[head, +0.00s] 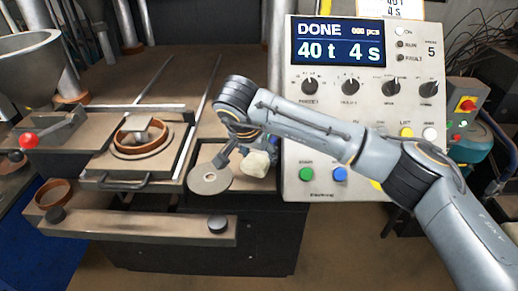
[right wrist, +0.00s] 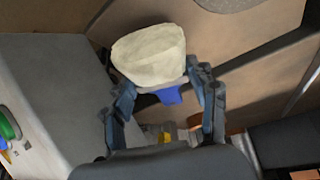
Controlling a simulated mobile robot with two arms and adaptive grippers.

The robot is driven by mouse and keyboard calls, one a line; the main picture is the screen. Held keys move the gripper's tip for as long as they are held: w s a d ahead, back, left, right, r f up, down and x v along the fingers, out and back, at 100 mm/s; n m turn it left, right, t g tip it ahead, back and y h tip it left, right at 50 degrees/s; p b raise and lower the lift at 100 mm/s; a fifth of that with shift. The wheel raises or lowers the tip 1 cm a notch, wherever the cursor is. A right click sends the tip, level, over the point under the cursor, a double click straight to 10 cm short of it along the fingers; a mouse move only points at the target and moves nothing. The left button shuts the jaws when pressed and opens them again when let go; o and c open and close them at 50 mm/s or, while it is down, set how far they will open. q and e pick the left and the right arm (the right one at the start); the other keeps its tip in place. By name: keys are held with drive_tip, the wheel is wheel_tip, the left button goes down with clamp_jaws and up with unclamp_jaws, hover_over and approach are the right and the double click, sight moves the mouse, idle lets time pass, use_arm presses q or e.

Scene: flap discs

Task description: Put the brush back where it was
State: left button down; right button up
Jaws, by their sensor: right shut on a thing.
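The brush, a cream, blocky bristle head (right wrist: 150,55) with a blue part (right wrist: 172,95) below it, shows between the fingers of my right gripper (right wrist: 163,88) in the right wrist view. The gripper is shut on it. In the head view the brush (head: 255,163) hangs under my right gripper (head: 240,158), just left of the control panel. It appears over the right end of the brown machine bed; whether it touches the surface I cannot tell. The handle is mostly hidden by the fingers. My left gripper is not in view.
A grey abrasive disc (head: 210,179) lies left of the brush. A slide with a ring mould (head: 141,136) stands further left. The control panel (head: 300,150) stands close on the right. A front bar (head: 135,222) carries two black knobs. A metal bowl (head: 25,62) is at far left.

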drive_tip(key=shift+f+b, duration=0.55)
drive_tip(key=shift+f, duration=0.25)
idle(0.4)
drive_tip(key=o, duration=1.3)
drive_tip(key=shift+r, duration=0.1)
drive_tip(key=v, duration=1.2)
drive_tip(key=shift+a, duration=0.1)
